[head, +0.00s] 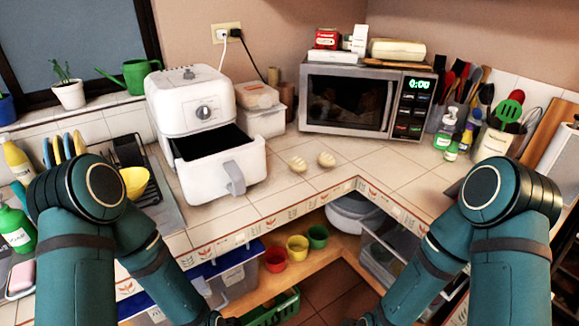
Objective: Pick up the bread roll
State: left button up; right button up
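My two arms reach down to the bottom edge of the head view, well below the rolls. My grippers are not visible there, and nothing of mine touches the rolls.
A microwave (360,100) stands behind the rolls. A dish rack with a yellow bowl (135,182) is at the left. Soap bottles (446,128) and utensil holders are at the right. Colored cups (297,246) sit on a shelf below. The counter around the rolls is clear.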

aim_at(299, 165)
jog(key=i+j+z, duration=0.1)
jog(key=z, duration=0.3)
jog(key=i+j+z, duration=0.2)
jog(key=z, duration=0.15)
